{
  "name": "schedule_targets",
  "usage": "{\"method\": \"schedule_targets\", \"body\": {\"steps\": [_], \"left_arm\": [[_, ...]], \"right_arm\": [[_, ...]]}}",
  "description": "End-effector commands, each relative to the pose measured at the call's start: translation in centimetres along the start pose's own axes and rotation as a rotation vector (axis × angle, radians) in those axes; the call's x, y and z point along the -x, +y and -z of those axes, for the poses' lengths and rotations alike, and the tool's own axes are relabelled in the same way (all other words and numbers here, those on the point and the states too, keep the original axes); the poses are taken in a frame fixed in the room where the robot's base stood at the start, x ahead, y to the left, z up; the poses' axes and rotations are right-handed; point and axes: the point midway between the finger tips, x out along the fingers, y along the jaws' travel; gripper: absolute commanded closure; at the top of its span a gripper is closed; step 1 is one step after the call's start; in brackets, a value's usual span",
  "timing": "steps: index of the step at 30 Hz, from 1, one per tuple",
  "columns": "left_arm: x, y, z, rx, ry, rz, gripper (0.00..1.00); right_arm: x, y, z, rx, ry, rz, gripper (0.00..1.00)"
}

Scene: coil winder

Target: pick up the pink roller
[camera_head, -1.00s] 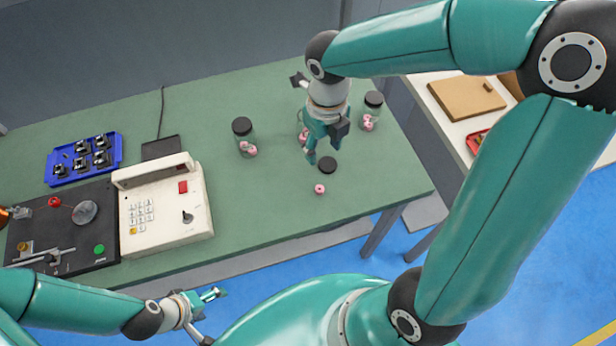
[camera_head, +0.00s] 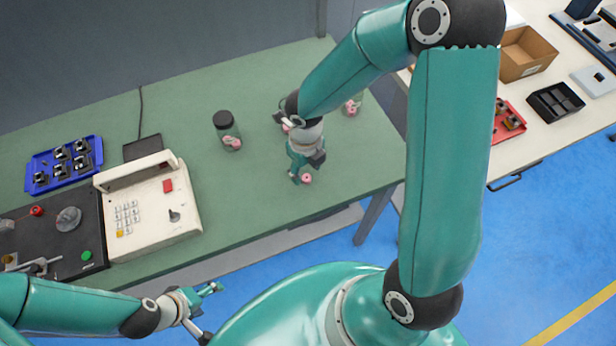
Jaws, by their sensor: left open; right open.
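The pink roller (camera_head: 306,178) lies alone on the green table (camera_head: 240,190) near its front edge. My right gripper (camera_head: 300,178) is open and points down right at the roller, with a finger just left of it. I cannot tell whether they touch or whether the roller is between the fingers. My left gripper (camera_head: 207,308) is open and empty, low in front of the table. A jar with a black lid (camera_head: 224,121) holds more pink rollers (camera_head: 232,143). Another jar's pink rollers (camera_head: 352,106) show behind my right arm.
A cream keypad unit (camera_head: 150,215), a black machine plate (camera_head: 60,240) and a blue tray of parts (camera_head: 64,163) occupy the table's left. A white bench (camera_head: 540,115) at right carries a red tray (camera_head: 508,122), a black bin (camera_head: 555,101) and a cardboard box (camera_head: 524,55).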

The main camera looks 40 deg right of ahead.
Motion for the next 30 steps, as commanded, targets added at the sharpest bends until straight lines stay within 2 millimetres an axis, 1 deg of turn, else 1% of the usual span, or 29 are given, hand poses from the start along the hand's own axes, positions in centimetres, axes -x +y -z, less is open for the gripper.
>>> {"method": "schedule_targets", "body": {"steps": [1,4,7,13,14,21,22,30], "left_arm": [[-0.2,-0.1,0.0,0.0,0.0,0.0,0.26],[-0.6,-0.2,0.0,0.0,0.0,0.0,0.26],[-0.6,-0.2,0.0,0.0,0.0,0.0,0.26],[-0.6,-0.2,0.0,0.0,0.0,0.0,0.26],[-0.6,-0.2,0.0,0.0,0.0,0.0,0.26],[-0.6,-0.2,0.0,0.0,0.0,0.0,0.26],[-0.6,-0.2,0.0,0.0,0.0,0.0,0.26],[-0.6,-0.2,0.0,0.0,0.0,0.0,0.26]], "right_arm": [[-1.0,0.1,0.2,0.001,0.005,-0.002,0.46],[-2.2,0.0,0.1,0.0,0.003,0.0,0.46],[-2.7,0.0,0.1,-0.001,0.0,-0.001,0.46],[-2.7,0.0,0.0,-0.001,0.0,0.0,0.46],[-2.7,0.0,0.0,-0.001,0.0,0.0,0.48],[-2.6,0.0,0.0,0.0,0.0,0.0,0.88],[-2.6,0.0,0.0,0.0,0.0,0.0,0.92],[-2.6,0.0,0.0,-0.001,0.0,0.0,0.93]]}}
